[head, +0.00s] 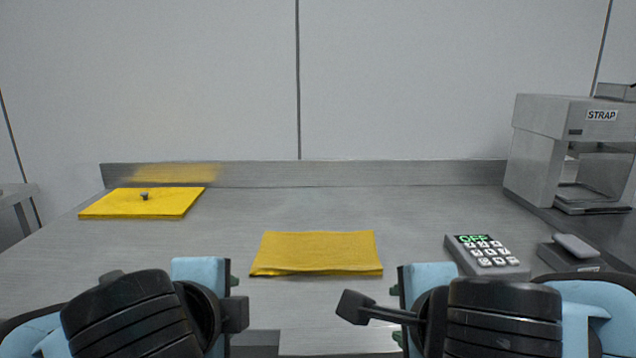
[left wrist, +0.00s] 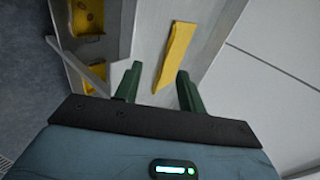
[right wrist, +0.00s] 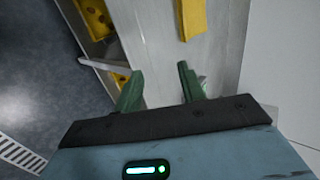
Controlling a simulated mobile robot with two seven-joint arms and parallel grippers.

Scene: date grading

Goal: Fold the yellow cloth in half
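The yellow cloth (head: 316,252) lies in the middle of the grey table in the head view. It is a wide, short rectangle, and its front edge looks layered, with the top layer slightly raised at the left. My left gripper (left wrist: 158,70) is open and empty. In the head view it is low, left of the cloth and apart from it. My right gripper (right wrist: 160,70) is open and empty, low and right of the cloth. A yellow piece (right wrist: 192,18) at the top of the right wrist view looks like the cloth.
A yellow panel (head: 140,204) with a small grey knob lies at the back left. A keypad (head: 487,257) reading OFF is right of the cloth, with a machine marked STRAP (head: 540,140) behind it. Yellow crates (left wrist: 87,17) stand beyond the table edge. Table around the cloth is clear.

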